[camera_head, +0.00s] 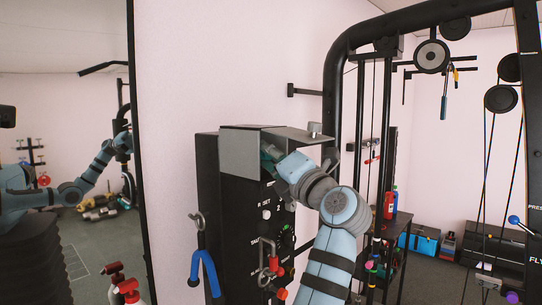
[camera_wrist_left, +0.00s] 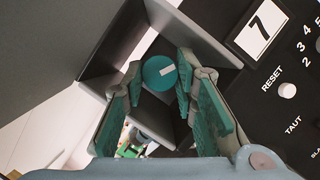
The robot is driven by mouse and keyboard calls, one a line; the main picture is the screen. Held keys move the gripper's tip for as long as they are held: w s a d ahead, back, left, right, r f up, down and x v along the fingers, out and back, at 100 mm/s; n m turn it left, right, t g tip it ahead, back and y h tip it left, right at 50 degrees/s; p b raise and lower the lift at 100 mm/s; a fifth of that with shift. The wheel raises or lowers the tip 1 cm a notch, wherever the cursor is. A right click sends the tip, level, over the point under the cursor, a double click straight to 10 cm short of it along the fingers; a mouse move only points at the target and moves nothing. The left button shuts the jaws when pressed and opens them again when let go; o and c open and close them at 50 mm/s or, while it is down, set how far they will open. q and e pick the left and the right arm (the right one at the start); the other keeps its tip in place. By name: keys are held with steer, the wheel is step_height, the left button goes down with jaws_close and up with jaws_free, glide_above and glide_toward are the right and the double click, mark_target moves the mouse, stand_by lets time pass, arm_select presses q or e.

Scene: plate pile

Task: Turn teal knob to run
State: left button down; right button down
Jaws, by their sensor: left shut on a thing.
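The teal knob (camera_wrist_left: 159,76) shows in the left wrist view as a round disc with a short pale mark on its face. It sits inside an open-fronted grey box (camera_head: 240,149) at the top of a black control panel (camera_head: 252,213). My left gripper (camera_head: 270,156) reaches into this box in the head view, where the knob is hidden. No readable label for the knob shows. My right gripper is not in view.
The panel has a white RESET button (camera_wrist_left: 287,90) and a "7" display (camera_wrist_left: 260,28). A red-handled clip (camera_head: 268,262) and a blue hook (camera_head: 207,268) hang on the cabinet. A black gym frame (camera_head: 332,90) stands right; a mirror (camera_head: 70,190) is left.

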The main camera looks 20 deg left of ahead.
arm_select(q)
steer(key=n+y+p, duration=0.1)
steer(key=n, duration=0.2)
steer(key=shift+w, duration=0.1)
steer(key=shift+f+n+g+y+p, duration=0.1)
steer(key=shift+n+g+y+p, duration=0.4)
steer(key=shift+n, duration=0.75)
steer(key=shift+f+n+g+y+p, duration=0.1)
steer(key=shift+n+g+y+p, duration=0.4)
steer(key=shift+n, duration=0.75)
steer(key=c, duration=1.6)
jaws_free()
steer(key=shift+w, duration=0.1)
steer(key=shift+o, duration=0.2)
